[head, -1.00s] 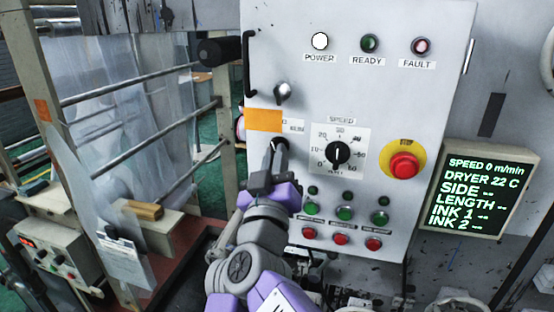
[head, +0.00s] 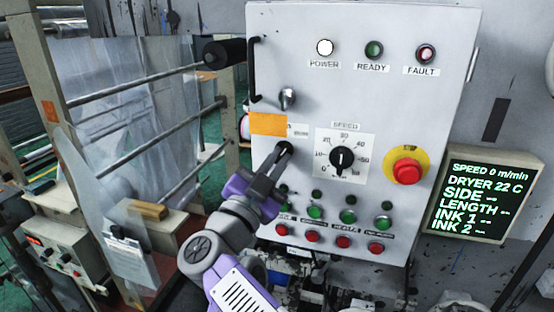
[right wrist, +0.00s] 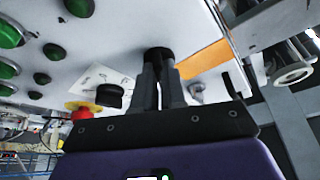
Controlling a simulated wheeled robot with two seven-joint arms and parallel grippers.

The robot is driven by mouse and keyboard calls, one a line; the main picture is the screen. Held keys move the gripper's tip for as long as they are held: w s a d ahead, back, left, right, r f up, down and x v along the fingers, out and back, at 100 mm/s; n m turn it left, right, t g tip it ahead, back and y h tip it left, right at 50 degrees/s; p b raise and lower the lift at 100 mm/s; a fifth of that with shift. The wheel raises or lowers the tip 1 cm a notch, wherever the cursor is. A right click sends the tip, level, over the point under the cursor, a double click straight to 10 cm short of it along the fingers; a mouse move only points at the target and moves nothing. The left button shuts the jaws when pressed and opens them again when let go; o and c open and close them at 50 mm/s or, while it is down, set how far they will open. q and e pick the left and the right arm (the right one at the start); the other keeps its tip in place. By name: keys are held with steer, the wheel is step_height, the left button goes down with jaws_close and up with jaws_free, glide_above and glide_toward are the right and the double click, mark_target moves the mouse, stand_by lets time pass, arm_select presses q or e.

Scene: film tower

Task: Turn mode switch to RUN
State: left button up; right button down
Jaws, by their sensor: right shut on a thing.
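The mode switch appears to be the black knob (head: 284,148) on the left of the grey control panel, below an orange label. Its small plate beside it is too blurred to read. My right gripper (head: 279,156) is shut on this knob, its arm slanting up from the lower left. The knob's pointer is hidden by the fingers. In the right wrist view, the fingers (right wrist: 159,78) close around the dark knob (right wrist: 158,54) against the panel face. My left gripper is not in view.
A speed dial (head: 341,159) and a red emergency button (head: 407,171) sit right of the knob. A metallic switch (head: 288,98) is above it. Green buttons (head: 316,212) and red buttons (head: 312,236) are below. The display (head: 480,196) reads SPEED 0 m/min. The POWER lamp (head: 325,47) is white.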

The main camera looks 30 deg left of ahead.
steer(key=shift+a+r+m+g+h+p, duration=0.15)
steer(key=shift+m+h, duration=0.25)
steer(key=shift+m, duration=0.45)
steer(key=shift+d+f+m+g+h+p, duration=0.15)
steer(key=shift+m+h+p, duration=0.2)
steer(key=shift+m, duration=0.5)
steer(key=shift+a+r, duration=0.1)
steer(key=c, duration=1.2)
jaws_free()
steer(key=shift+s, duration=0.15)
steer(key=b+v, duration=0.2)
steer(key=v, duration=0.5)
steer(key=shift+s, duration=0.2)
